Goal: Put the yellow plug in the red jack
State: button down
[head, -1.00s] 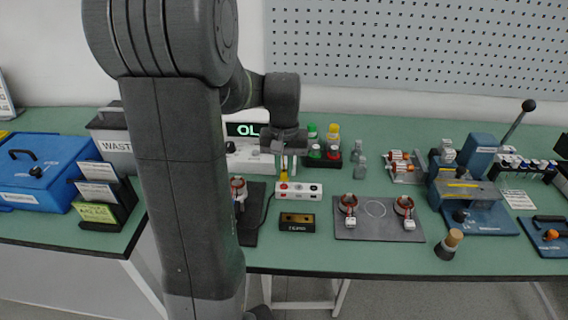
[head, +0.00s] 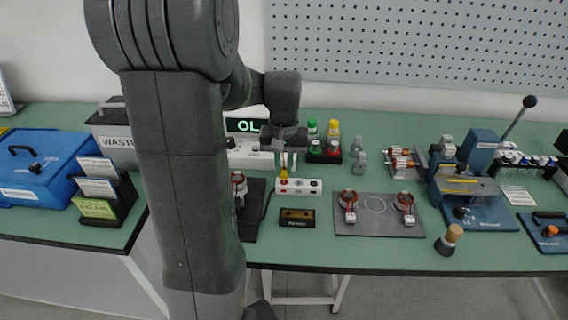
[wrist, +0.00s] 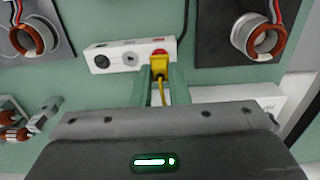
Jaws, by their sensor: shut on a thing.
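The yellow plug (wrist: 160,68) is at the red jack (wrist: 160,52) in the wrist view and partly covers it. The red jack is at the right end of a white jack box (wrist: 117,54), whose other sockets are dark and grey. My gripper (wrist: 159,76) is shut on the yellow plug, one finger on each side, with the yellow cable running back between them. In the head view my gripper (head: 289,163) is above the left end of the white box (head: 306,190), with the yellow plug (head: 283,173) low at its fingers. I cannot tell how deep the plug sits.
A meter reading "OL" (head: 247,126) stands behind. Bottles in a dark rack (head: 325,158) stand behind right. A grey mat (head: 376,229) with two stators lies to the right, and a dark mat (head: 249,225) to the left. A small black-and-tan block (head: 297,218) lies in front.

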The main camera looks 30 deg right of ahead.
jog(key=shift+f, duration=1.05)
dwell(1.0)
jog(key=c, duration=1.3)
grip_release()
jog(key=shift+r, duration=0.15)
notch_tip(320, 180, up, 14)
jog(key=p, duration=0.1)
jog(key=shift+f, duration=0.2)
